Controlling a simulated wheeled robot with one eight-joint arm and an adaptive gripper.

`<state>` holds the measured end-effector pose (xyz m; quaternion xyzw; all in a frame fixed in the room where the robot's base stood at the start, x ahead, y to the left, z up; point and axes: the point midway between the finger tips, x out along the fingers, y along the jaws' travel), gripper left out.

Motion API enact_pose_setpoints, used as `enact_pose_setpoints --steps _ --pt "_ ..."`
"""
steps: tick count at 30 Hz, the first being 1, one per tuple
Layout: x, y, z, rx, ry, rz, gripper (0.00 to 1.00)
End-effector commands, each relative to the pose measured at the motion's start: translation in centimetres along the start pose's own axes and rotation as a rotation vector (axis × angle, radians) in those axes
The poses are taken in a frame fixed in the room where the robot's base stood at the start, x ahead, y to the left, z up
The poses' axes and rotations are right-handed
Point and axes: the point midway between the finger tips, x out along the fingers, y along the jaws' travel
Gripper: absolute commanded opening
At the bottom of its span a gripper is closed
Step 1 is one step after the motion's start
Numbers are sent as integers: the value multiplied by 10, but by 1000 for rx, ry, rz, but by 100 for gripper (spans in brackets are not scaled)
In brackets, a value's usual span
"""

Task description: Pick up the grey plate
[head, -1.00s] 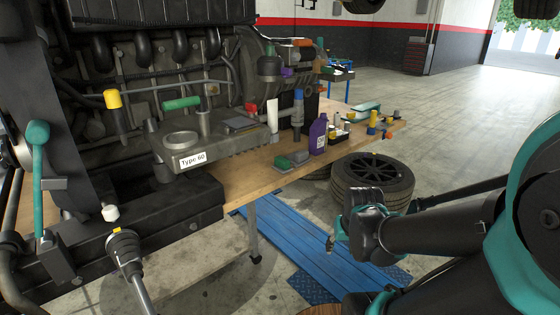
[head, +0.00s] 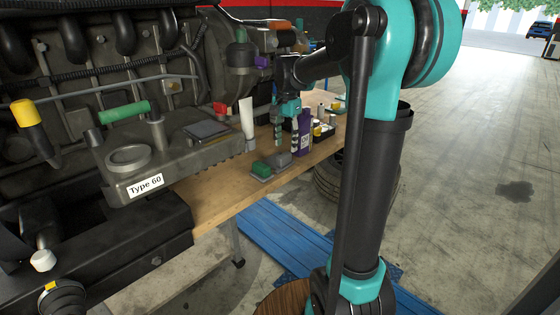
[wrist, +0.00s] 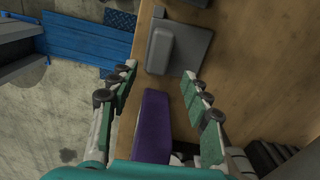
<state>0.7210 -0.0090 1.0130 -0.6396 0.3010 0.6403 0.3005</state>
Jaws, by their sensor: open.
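A grey flat plate with a raised grey block on it lies on the wooden table; it shows at the top middle of the wrist view (wrist: 196,58). In the wrist view the plate's near edge lies just beyond and between the fingertips. In the head view my gripper (head: 286,146) hangs just behind the plate, beside the purple bottle (head: 304,136).
The purple bottle shows close below the fingers in the wrist view (wrist: 154,122). A white tube (head: 247,120) stands left of the plate. The engine part labelled Type 60 (head: 125,185) is further left. A blue ramp (head: 285,235) lies on the floor below.

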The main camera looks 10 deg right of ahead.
Motion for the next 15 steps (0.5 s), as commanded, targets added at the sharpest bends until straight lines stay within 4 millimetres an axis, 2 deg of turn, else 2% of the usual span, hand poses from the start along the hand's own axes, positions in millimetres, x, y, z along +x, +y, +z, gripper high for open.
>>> enact_pose_setpoints --steps 9,15 --pt "42 3 0 -1 0 -1 48" --pt "54 3 0 -2 1 -1 48"
